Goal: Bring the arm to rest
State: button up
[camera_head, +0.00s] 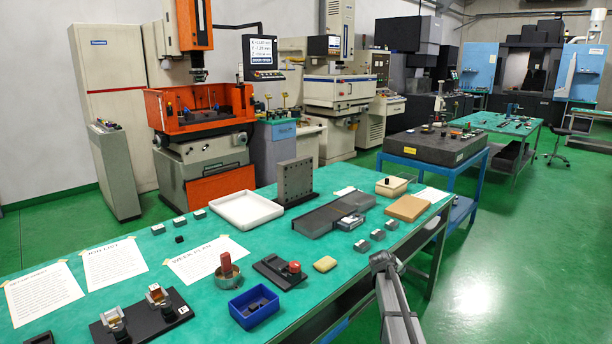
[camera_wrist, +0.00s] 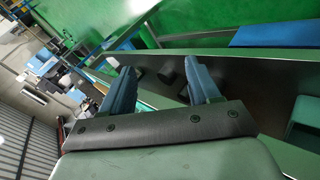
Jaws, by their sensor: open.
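My gripper (camera_wrist: 162,78) shows in the wrist view with its two blue-grey fingers apart and nothing between them. Behind the fingers are a dark surface and a long pale edge, with green floor farther up. A grey part of my arm (camera_head: 395,300) rises at the lower middle right of the head view, beside the right edge of the green-topped bench (camera_head: 130,235). The gripper itself cannot be made out in the head view.
The bench holds a blue bin (camera_head: 254,308), a white tray (camera_head: 246,210), a grey upright plate (camera_head: 294,183), a tan board (camera_head: 407,208), fixtures and papers. A blue stand with a dark slab (camera_head: 432,147) is behind. Green floor (camera_head: 500,270) is clear at right.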

jog(key=s+a+f+m+g+y, duration=0.1)
jog(key=s+a+f+g, duration=0.25)
jog(key=s+f, duration=1.1)
jog(key=s+a+f+m+g+y, duration=0.1)
jog(key=s+a+f+g+y, duration=0.2)
jog(key=s+f, duration=1.2)
jog(key=s+a+f+m+g, duration=0.1)
jog(key=s+a+f+g, duration=0.1)
jog(key=s, duration=1.1)
jog(key=s+a+f+m+g+y, duration=0.1)
jog(key=s+a+f+g, duration=0.1)
jog(key=s, duration=1.1)
jog(key=s+a+f+m+g, duration=0.1)
jog(key=s+a, duration=0.4)
jog(key=s, duration=0.8)
jog(key=shift+f+m+g+y, duration=0.3)
jog(key=shift+f+g, duration=0.5)
jog(key=shift+g, duration=0.35)
